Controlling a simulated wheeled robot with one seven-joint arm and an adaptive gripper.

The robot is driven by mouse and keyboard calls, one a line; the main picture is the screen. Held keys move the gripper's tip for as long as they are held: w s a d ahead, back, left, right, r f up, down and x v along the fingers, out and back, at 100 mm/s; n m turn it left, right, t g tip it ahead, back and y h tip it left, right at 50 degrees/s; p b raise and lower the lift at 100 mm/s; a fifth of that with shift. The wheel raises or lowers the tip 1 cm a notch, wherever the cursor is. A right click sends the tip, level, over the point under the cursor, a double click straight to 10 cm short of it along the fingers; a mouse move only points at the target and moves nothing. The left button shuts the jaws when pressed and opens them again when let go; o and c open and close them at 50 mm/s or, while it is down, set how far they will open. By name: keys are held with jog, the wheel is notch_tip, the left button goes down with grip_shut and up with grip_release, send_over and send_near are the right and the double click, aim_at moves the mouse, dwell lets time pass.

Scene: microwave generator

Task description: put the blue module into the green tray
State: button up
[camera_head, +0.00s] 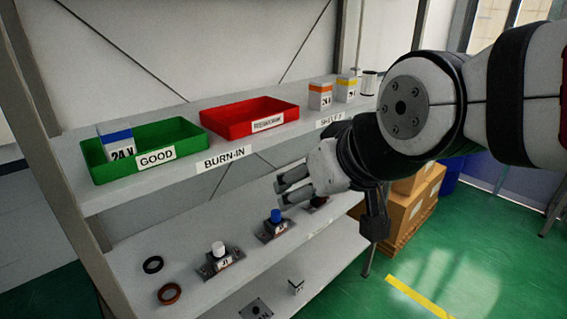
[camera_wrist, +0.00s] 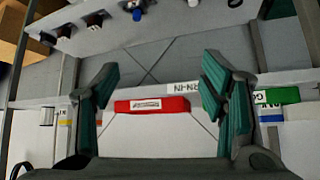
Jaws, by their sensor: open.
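The blue module (camera_head: 115,138), a white box with a blue top band and a "24 V" label, stands in the left part of the green tray (camera_head: 187,152), which is labelled GOOD. The tray is at the left end of the upper shelf. The wrist view, which looks upside down, shows the green tray (camera_wrist: 284,95) at the right edge, with the blue band of the module (camera_wrist: 270,118) beside it. My gripper (camera_head: 283,187) is open and empty, in front of the shelves, right of and apart from the green tray. Its fingers (camera_wrist: 158,85) also show in the wrist view.
A red tray (camera_head: 240,112) sits right of the green one. Orange-banded (camera_head: 320,97) and yellow-banded (camera_head: 346,90) modules stand farther right, near a white cylinder (camera_head: 369,83). The lower shelf (camera_head: 190,235) holds sockets with white (camera_head: 218,247) and blue (camera_head: 276,215) knobs and two rings.

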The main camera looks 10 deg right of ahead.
jog(key=s+d+f+m+g+h, duration=0.1)
jog(key=s+d+m+g+h, duration=0.1)
jog(key=s+d, duration=0.5)
jog(key=s+g, duration=0.1)
jog(key=s, duration=0.2)
jog(key=shift+s+d+f, duration=0.15)
jog(key=shift+f, duration=0.25)
jog(key=w+f+b, duration=0.2)
jog(key=shift+w+f, duration=0.25)
jog(key=shift+w, duration=0.15)
